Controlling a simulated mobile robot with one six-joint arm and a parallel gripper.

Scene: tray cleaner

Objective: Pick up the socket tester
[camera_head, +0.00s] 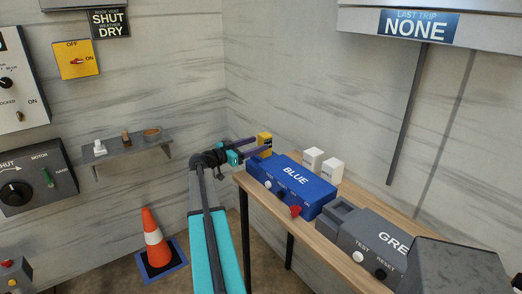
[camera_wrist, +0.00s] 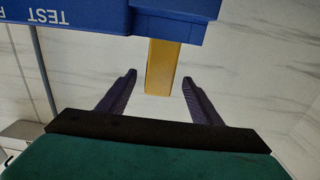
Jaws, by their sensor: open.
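A small yellow block, which looks like the socket tester (camera_head: 265,138), sits at the left end of the blue box (camera_head: 301,187) on the wooden bench. In the wrist view the yellow block (camera_wrist: 163,68) sticks out from the blue box (camera_wrist: 85,15), next to a dark part of it. My gripper (camera_head: 261,145) is open, with its two purple fingers pointing at the block. In the wrist view my gripper (camera_wrist: 159,78) has one fingertip on each side of the block, with a visible gap on both sides. Nothing is held.
Two white blocks (camera_head: 314,159) stand behind the blue box. A red knob (camera_head: 296,211) is at its front. A grey box (camera_head: 372,243) with test and reset buttons is farther right on the bench (camera_head: 330,237). An orange cone (camera_head: 154,240) stands on the floor below a wall shelf (camera_head: 130,148).

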